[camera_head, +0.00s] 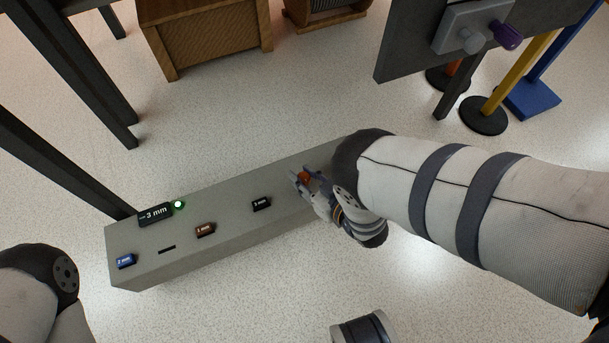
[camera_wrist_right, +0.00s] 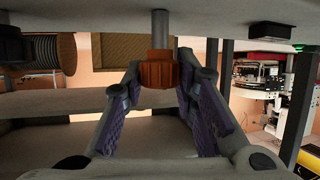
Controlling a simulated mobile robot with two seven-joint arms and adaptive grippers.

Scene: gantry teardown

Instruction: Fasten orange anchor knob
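The orange anchor knob (camera_head: 305,177) is at the right part of the long grey beam (camera_head: 237,200), partly covered by my right gripper (camera_head: 308,182). In the right wrist view the ribbed orange knob (camera_wrist_right: 158,73) hangs at the lower end of a metal shaft (camera_wrist_right: 160,30) under a pale surface. The right gripper's fingertips (camera_wrist_right: 158,70) lie against both sides of the knob, and the purple finger pads spread apart below it.
Dark posts stand at left. A dark panel with a purple knob (camera_head: 507,35) is at upper right. Wooden boxes stand behind. A cylindrical object (camera_head: 363,330) is at the bottom.

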